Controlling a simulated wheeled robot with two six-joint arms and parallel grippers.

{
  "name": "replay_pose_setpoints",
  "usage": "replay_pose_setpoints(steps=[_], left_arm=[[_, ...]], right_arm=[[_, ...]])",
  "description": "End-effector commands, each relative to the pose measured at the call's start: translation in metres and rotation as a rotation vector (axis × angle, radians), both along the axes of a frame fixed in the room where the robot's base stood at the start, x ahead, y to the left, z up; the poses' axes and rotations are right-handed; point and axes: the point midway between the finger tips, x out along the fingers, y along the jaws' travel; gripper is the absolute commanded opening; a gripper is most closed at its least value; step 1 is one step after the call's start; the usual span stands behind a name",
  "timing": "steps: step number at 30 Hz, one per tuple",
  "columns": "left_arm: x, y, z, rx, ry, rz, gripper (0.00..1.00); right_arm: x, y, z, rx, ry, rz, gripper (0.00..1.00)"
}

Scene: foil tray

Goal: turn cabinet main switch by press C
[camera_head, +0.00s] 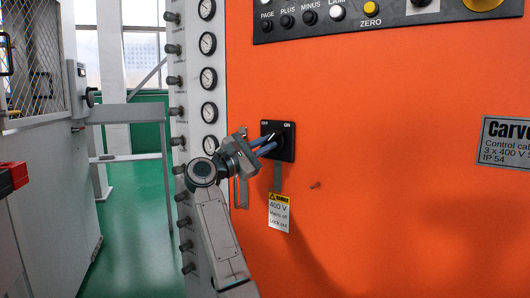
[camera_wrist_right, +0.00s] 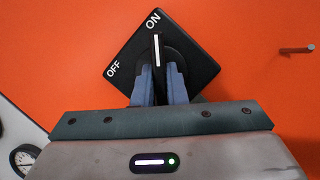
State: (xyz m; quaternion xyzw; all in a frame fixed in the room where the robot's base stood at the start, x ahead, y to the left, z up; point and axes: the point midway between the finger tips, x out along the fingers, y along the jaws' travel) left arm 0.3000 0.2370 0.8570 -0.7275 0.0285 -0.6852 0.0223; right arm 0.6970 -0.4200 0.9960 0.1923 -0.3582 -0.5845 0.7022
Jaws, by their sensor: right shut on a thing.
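The main switch has a black square plate (camera_head: 289,149) on an orange cabinet (camera_head: 400,190), with OFF at its upper left and ON at its upper right. My right gripper (camera_head: 274,144) reaches it from the lower left. In the right wrist view the gripper (camera_wrist_right: 158,88) is shut on the black switch knob (camera_wrist_right: 169,58), one blue-grey finger on each side. The knob's white mark points to the ON corner of the plate (camera_wrist_right: 199,65). The left gripper is not in view. No press C marking is readable.
A yellow-topped 400 V tag (camera_head: 279,213) hangs below the switch. A small peg (camera_head: 315,185) sticks out to its right. A button panel (camera_head: 390,15) is above and a grey nameplate (camera_head: 505,142) is at right. A column of gauges (camera_head: 208,78) stands left of the cabinet.

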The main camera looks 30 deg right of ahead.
Motion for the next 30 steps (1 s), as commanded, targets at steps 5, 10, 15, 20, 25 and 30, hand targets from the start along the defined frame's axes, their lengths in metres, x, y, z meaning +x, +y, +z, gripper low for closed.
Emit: replay_pose_setpoints(steps=[5, 10, 15, 20, 25, 30], left_arm=[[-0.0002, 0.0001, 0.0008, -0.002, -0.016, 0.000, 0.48], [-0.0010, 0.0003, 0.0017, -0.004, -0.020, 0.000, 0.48], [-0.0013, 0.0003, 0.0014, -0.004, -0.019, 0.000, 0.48], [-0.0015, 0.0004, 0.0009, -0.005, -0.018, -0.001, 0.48], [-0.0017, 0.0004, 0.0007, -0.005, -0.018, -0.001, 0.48], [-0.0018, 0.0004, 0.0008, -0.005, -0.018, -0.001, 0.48]], right_arm=[[0.0004, 0.0002, -0.0012, 0.013, -0.031, 0.000, 0.00], [0.0005, 0.0001, -0.0007, 0.015, -0.039, 0.000, 0.00], [0.0004, 0.0002, -0.0005, 0.015, -0.039, 0.000, 0.00], [0.0003, 0.0002, -0.0004, 0.015, -0.039, 0.000, 0.22], [0.0003, 0.0002, -0.0003, 0.015, -0.039, 0.001, 0.34], [0.0003, 0.0007, -0.0001, 0.015, -0.039, 0.001, 0.34]])
